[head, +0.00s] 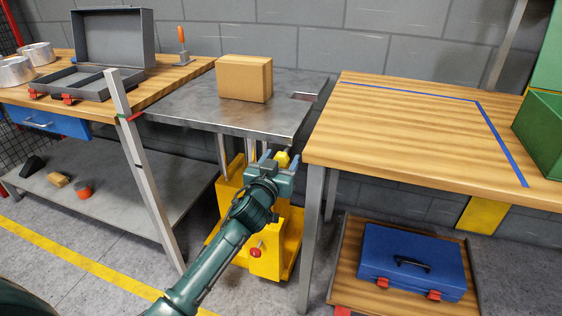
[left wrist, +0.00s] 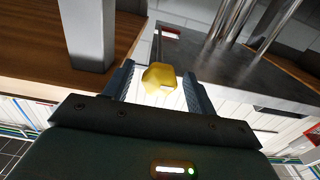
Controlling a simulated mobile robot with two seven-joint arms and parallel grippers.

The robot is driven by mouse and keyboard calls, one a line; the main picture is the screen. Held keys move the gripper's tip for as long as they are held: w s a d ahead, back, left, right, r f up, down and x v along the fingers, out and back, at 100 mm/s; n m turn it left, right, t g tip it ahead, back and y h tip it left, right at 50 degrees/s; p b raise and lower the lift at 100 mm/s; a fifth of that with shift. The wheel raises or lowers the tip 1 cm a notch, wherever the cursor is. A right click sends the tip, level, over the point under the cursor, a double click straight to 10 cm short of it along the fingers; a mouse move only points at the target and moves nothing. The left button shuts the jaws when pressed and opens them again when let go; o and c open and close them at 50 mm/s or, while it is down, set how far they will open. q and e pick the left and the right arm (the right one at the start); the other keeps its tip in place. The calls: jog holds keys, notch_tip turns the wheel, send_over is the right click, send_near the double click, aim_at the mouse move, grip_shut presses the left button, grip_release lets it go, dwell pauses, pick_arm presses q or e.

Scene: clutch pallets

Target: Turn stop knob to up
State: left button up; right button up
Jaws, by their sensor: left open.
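My left gripper (head: 279,162) is open in front of the yellow lift-table base (head: 287,235), below the metal tabletop. A yellow faceted knob (head: 283,157) shows at its fingertips. In the left wrist view the yellow knob (left wrist: 158,78) appears between the two open fingers; I cannot tell whether they touch it. A red round knob (head: 255,252) sits on the front of the yellow base, below my left forearm. No label shows which knob is the stop knob. My right gripper is not in view.
The metal tabletop (head: 200,118) above carries a cardboard box (head: 244,78). A wooden table (head: 400,130) stands close on the right, its leg (head: 311,240) beside the yellow base. A blue toolbox (head: 412,262) lies on the shelf below. A workbench (head: 185,75) stands left.

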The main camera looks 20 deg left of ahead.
pick_arm(q)
jog(key=shift+w, duration=0.1)
jog(key=shift+c, duration=0.4)
jog(key=c, duration=0.9)
